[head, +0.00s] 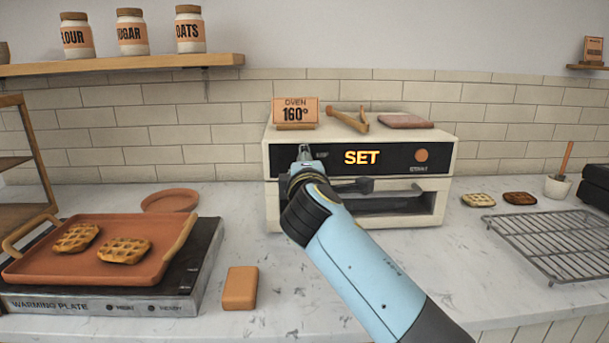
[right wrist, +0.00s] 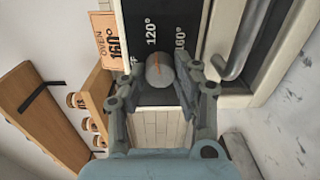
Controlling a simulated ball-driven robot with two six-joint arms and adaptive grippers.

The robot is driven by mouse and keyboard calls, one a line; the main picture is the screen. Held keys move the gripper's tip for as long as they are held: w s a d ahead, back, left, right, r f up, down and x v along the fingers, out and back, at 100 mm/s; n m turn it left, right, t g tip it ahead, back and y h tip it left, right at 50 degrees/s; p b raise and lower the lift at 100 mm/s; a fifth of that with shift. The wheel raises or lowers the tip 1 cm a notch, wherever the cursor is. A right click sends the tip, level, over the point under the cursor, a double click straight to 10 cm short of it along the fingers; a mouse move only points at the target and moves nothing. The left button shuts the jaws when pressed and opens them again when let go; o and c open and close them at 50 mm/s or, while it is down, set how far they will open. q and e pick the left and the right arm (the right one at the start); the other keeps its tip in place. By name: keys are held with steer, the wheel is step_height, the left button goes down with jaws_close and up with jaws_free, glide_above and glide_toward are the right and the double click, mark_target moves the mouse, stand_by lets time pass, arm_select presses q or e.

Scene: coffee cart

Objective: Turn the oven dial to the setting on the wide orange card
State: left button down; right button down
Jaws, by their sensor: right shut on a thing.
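The wide orange card (head: 296,110) stands on top of the oven (head: 447,155) and reads OVEN 160°. It also shows in the right wrist view (right wrist: 104,38). The oven's black panel shows SET in lit letters (head: 361,158). My right gripper (head: 304,154) is at the panel's left end and hides the dial in the head view. In the right wrist view, the right gripper (right wrist: 160,80) is shut on the grey round dial (right wrist: 158,72). The dial has a thin orange mark; 120° and 160° are printed beside it. My left gripper is not in view.
Wooden tongs (head: 350,118) and a flat brown item (head: 405,121) lie on the oven. A tray with waffles (head: 120,275) is on the warming plate (head: 100,302) at left. A wire rack (head: 560,245) lies at right. A shelf with jars (head: 120,66) is upper left.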

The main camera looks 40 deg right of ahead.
steer(key=shift+f+m+y+b, duration=0.1)
steer(key=shift+m+y+b, duration=0.05)
steer(key=shift+m+b, duration=2.4)
steer(key=shift+f+m+y+b, duration=0.15)
steer(key=shift+m+b, duration=1.4)
steer(key=shift+m, duration=2)
steer(key=c, duration=1.3)
jaws_free()
steer(key=shift+c, duration=0.2)
steer(key=o, duration=0.3)
steer(key=shift+r, duration=0.2)
steer(key=shift+o, duration=0.2)
steer(key=shift+s, duration=0.1)
